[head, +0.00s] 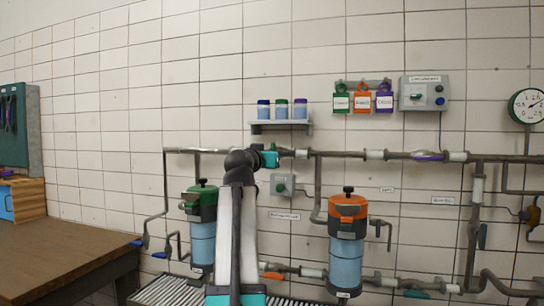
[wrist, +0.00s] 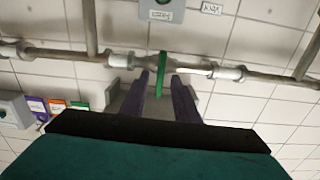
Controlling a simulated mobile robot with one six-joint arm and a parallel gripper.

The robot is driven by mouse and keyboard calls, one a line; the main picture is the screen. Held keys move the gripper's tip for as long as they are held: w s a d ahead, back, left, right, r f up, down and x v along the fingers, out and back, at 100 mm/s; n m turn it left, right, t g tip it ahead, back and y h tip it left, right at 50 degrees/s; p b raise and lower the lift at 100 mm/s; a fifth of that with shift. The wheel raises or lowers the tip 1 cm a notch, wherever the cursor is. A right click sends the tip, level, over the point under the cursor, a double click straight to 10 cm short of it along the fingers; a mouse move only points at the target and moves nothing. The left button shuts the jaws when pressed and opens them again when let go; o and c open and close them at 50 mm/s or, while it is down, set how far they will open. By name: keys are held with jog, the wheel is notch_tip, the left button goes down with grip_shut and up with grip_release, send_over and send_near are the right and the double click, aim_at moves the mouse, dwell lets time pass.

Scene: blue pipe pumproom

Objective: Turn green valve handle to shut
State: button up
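The green valve handle (wrist: 162,72) shows in the wrist view on the upper pipe. It is a narrow green lever standing crosswise to the pipe. My gripper (wrist: 160,80) is open, with one dark finger on each side of the handle's lower part. Gaps show between the handle and both fingers, so it is not gripped. In the head view my arm reaches up to the upper pipe, and my teal gripper body (head: 269,158) hides most of the valve there.
Two filter housings, green-topped (head: 202,225) and orange-topped (head: 347,240), hang below the pipe. A shelf (head: 281,125) with jars is above. A wooden bench (head: 70,250) stands left.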

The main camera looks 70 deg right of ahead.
jog(key=a, duration=0.9)
jog(key=shift+s, duration=0.3)
dwell(0.3)
